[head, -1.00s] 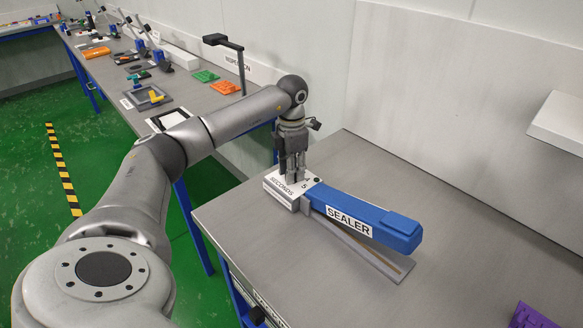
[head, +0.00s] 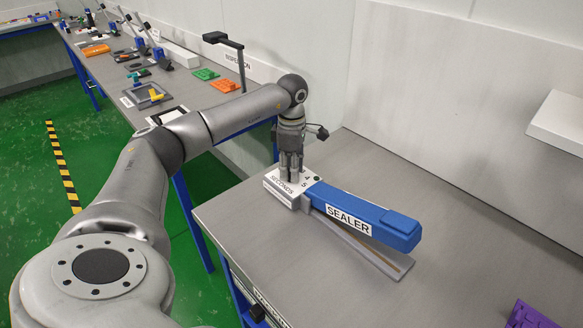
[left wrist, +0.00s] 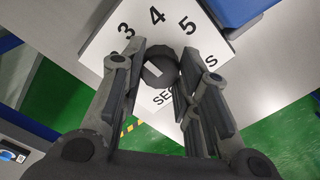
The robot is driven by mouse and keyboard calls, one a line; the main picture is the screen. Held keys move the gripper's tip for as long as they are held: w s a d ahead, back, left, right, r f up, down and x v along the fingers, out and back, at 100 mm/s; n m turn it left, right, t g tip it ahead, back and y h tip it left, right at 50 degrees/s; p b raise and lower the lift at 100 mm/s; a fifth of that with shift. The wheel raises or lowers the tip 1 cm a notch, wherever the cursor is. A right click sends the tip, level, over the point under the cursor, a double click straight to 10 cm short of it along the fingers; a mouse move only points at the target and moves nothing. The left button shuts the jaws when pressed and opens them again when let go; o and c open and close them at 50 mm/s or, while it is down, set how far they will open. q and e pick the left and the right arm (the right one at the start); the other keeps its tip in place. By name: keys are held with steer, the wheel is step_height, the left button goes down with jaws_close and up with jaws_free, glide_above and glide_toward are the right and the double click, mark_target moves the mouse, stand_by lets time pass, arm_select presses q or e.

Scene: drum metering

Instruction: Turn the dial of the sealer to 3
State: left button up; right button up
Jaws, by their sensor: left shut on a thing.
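The blue sealer (head: 345,211) stands on the near table, with a white plate marked SECONDS at its left end. In the left wrist view the plate (left wrist: 100,42) shows the numbers 3, 4 and 5. The dark round dial (left wrist: 163,66) sits between the fingers of my left gripper (left wrist: 161,75), which is shut on it. A pale mark on the dial slants to the upper left, roughly towards the 3; its exact setting is hard to tell. In the head view my left gripper (head: 291,177) points down onto the plate and hides the dial. My right gripper is not in view.
A purple object (head: 532,315) lies at the table's right front corner. A white shelf (head: 560,122) juts from the wall at right. The back bench (head: 190,88) carries several parts. The table around the sealer is mostly clear.

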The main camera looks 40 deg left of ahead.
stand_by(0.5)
arm_select(q)
steer(key=o, duration=1)
steer(key=shift+o, duration=0.2)
steer(key=shift+r, duration=0.15)
step_height(320, 180, up, 12)
